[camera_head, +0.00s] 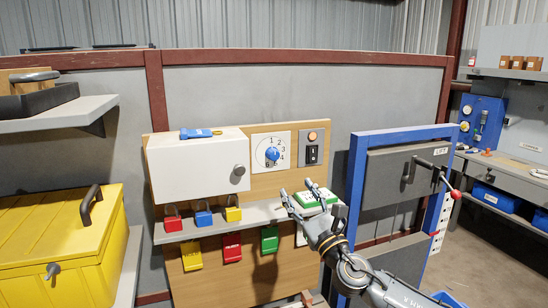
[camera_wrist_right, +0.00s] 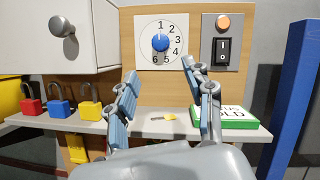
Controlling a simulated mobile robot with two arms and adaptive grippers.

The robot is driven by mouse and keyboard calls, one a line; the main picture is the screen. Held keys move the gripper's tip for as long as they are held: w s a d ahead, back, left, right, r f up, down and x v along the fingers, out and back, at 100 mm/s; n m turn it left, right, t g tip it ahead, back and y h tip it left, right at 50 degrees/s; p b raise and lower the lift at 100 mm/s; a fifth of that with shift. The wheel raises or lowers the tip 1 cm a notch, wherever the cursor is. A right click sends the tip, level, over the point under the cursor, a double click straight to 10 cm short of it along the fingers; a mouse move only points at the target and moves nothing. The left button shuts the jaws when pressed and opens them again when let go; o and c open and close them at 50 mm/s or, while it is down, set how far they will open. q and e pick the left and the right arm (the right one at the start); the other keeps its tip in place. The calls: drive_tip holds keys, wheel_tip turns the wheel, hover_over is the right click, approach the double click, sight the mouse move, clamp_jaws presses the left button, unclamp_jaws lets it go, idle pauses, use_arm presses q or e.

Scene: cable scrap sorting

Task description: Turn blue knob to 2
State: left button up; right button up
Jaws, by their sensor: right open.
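The blue knob (camera_head: 272,154) sits on a white numbered dial plate (camera_head: 260,142) on the wooden panel. In the right wrist view the knob (camera_wrist_right: 160,43) is in the upper middle, with 1 above it and 2 to its upper right. Its pointer is too small to read surely; a pale mark seems to face up, near 1. My right gripper (camera_head: 298,190) is open and empty, below and to the right of the knob in the head view. In the wrist view its spread fingers (camera_wrist_right: 160,71) stand below the knob on both sides, apart from it. My left gripper is out of view.
A white box (camera_head: 198,170) with a round handle is left of the dial. A switch (camera_head: 311,154) with an orange lamp is right. The shelf below bears padlocks (camera_head: 203,217), a green-and-white box (camera_wrist_right: 224,118) and a small key (camera_wrist_right: 168,117). A blue-framed cabinet (camera_head: 357,165) stands right.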

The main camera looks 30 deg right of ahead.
sight(275, 157)
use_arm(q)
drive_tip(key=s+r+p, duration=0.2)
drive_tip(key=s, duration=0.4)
use_arm(e)
drive_tip(key=p+x, duration=0.1)
drive_tip(key=x, duration=0.9)
drive_tip(key=shift+w+r+p, duration=0.15)
drive_tip(key=shift+r+p, duration=0.05)
drive_tip(key=shift+p, duration=0.15)
drive_tip(key=shift+x, duration=0.85)
drive_tip(key=shift+w+f, duration=0.15)
drive_tip(key=shift+w, duration=0.25)
clamp_jaws()
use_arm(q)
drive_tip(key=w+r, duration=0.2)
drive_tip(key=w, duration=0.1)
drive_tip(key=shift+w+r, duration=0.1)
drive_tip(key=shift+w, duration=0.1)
